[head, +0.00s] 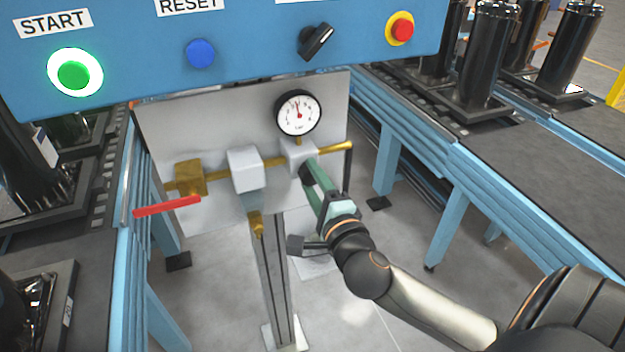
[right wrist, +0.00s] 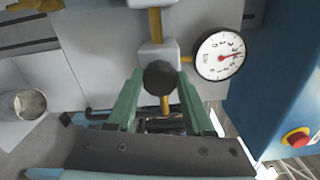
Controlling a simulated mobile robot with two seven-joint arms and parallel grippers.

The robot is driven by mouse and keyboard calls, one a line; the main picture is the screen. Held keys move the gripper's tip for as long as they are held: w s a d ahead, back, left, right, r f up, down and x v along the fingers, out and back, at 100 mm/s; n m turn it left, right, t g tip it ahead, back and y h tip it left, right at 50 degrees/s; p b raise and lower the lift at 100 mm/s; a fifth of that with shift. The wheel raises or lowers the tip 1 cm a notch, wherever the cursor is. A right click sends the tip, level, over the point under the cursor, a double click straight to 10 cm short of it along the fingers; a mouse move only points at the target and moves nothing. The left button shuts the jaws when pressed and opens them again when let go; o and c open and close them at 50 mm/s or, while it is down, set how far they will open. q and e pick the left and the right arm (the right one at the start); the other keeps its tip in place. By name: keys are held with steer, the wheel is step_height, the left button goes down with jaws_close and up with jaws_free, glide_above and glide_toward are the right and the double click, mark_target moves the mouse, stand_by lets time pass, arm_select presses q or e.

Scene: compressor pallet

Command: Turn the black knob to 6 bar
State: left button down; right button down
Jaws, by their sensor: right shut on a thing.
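The black knob (right wrist: 160,77) sits between the two green fingers of my right gripper (right wrist: 160,88) in the right wrist view; the gripper is shut on it. In the head view my right gripper (head: 309,174) reaches up to the white regulator block (head: 299,153) and mostly hides the knob. The round pressure gauge (head: 298,114) is above that block, and it also shows in the right wrist view (right wrist: 219,55). In the head view its red needle points nearly straight up, slightly left; the numbers are too small to read surely. My left gripper is out of view.
A blue panel (head: 240,50) overhangs the grey plate, with a green start button (head: 73,75), blue reset button (head: 201,53), black switch (head: 315,41) and red button (head: 402,29). A red lever (head: 167,206) sticks out at the left. Conveyors flank both sides.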

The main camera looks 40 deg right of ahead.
steer(key=m, duration=0.5)
steer(key=shift+d+r+m, duration=0.1)
steer(key=shift+r+m, duration=0.1)
steer(key=shift+m, duration=2.2)
steer(key=shift+c, duration=1.4)
jaws_free()
steer(key=shift+f, duration=0.1)
